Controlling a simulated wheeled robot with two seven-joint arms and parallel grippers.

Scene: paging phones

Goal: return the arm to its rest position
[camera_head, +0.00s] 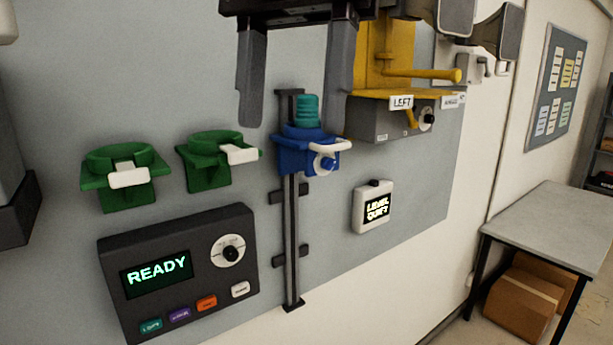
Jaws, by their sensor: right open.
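My right gripper (293,122) hangs down from the top of the view, its two dark grey fingers wide apart. Nothing is held between them. A teal ribbed cylinder (307,111) stands upright in a blue holder (300,156) on a dark vertical rail (291,245). In the picture, the fingertips flank the cylinder and overlap the area just above the holder. How far they are from it in depth is hard to tell. My left gripper cannot be made out.
Two green holders (119,190) (205,180) with white latches and a dark console (205,290) reading "READY" are on the grey panel. A yellow bracket (385,50) with a lever, marked "LEFT", is close right of the gripper. A table (560,220) stands at right.

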